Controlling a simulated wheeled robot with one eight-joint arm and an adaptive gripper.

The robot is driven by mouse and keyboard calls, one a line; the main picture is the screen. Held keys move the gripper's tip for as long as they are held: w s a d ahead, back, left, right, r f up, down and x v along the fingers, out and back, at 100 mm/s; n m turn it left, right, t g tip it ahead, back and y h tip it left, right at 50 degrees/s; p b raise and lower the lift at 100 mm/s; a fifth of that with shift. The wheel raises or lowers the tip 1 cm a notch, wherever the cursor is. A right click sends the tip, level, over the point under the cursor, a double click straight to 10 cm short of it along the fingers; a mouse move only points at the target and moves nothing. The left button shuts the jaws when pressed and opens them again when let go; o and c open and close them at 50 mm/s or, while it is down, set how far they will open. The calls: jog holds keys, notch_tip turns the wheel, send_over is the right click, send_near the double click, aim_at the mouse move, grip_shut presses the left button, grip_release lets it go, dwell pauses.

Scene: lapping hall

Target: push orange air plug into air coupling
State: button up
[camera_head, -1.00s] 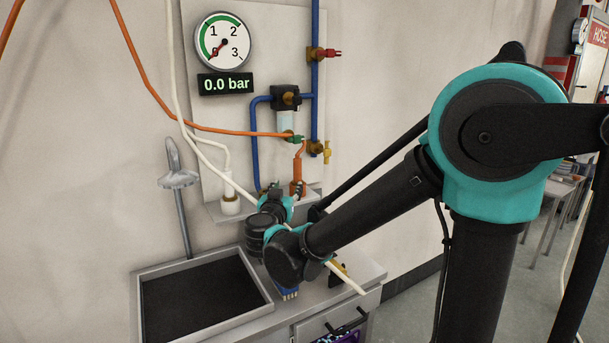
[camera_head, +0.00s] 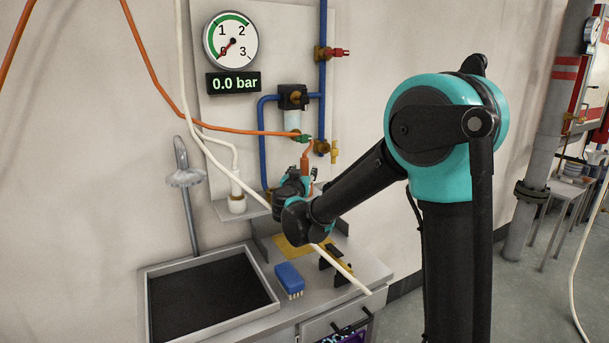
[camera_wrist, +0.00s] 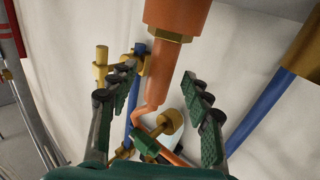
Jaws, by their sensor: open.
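The orange air plug (camera_head: 305,163) stands upright above the wall shelf, its lower end hidden behind my gripper (camera_head: 303,183). The wrist view shows its thick orange body (camera_wrist: 176,14) at the top and a narrower orange stem (camera_wrist: 163,72) running down between my fingers. My gripper in the wrist view (camera_wrist: 163,88) is open, one finger on each side of the stem, with gaps to both. A green fitting (camera_head: 304,138) beside brass, probably the air coupling, sits above the plug. It also shows in the wrist view (camera_wrist: 144,144). I cannot tell whether it and the plug are joined.
A gauge (camera_head: 231,40) above a 0.0 bar display (camera_head: 233,83) hangs on the wall panel. Blue pipes (camera_head: 263,145) and a yellow valve (camera_head: 335,152) are close by. A white hose (camera_head: 345,268) crosses near my wrist. Below are a blue brush (camera_head: 289,278) and a dark tray (camera_head: 150,312).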

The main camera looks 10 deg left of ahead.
jog(key=shift+w, duration=1.25)
jog(key=shift+c, duration=0.2)
jog(key=shift+d, duration=0.1)
grip_shut()
jog(key=shift+r, duration=0.1)
